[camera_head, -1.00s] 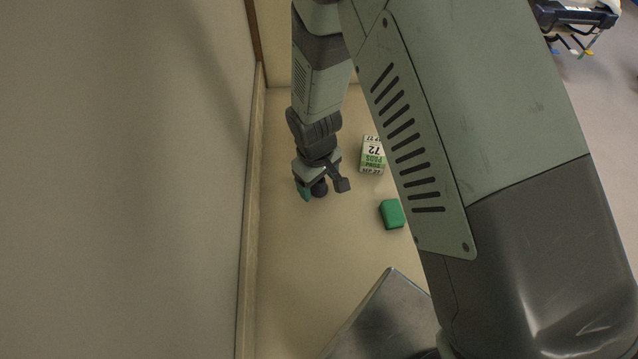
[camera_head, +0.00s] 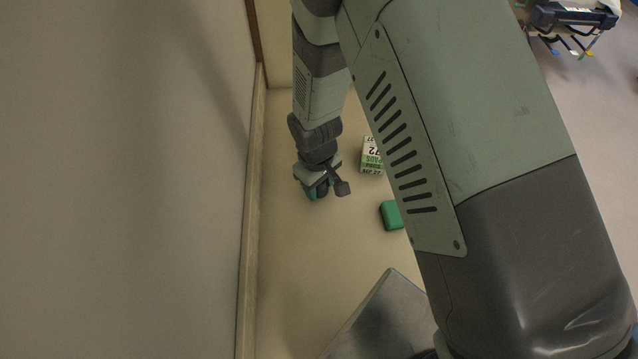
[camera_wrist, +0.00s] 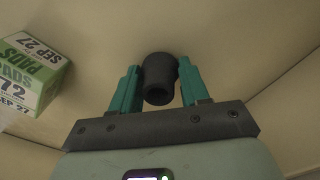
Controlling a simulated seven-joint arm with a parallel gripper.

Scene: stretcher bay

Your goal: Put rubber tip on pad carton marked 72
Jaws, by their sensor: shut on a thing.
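The rubber tip (camera_wrist: 159,77) is a dark hollow cylinder. My gripper (camera_wrist: 160,85) has its teal fingers shut on it in the wrist view. In the head view my gripper (camera_head: 318,190) points down near the wall, and the tip is hard to make out there. The pad carton marked 72 (camera_head: 371,155) is a white and green box, to the right of my gripper and partly behind my arm. It also shows at the left edge of the wrist view (camera_wrist: 32,72), apart from the held tip. The part of its top that shows is bare.
A green block (camera_head: 391,215) lies in front of the carton, partly hidden by my arm. A wall (camera_head: 130,180) with a baseboard runs close along the left. A grey metal surface (camera_head: 385,315) is at the bottom. A stretcher (camera_head: 575,18) stands far right.

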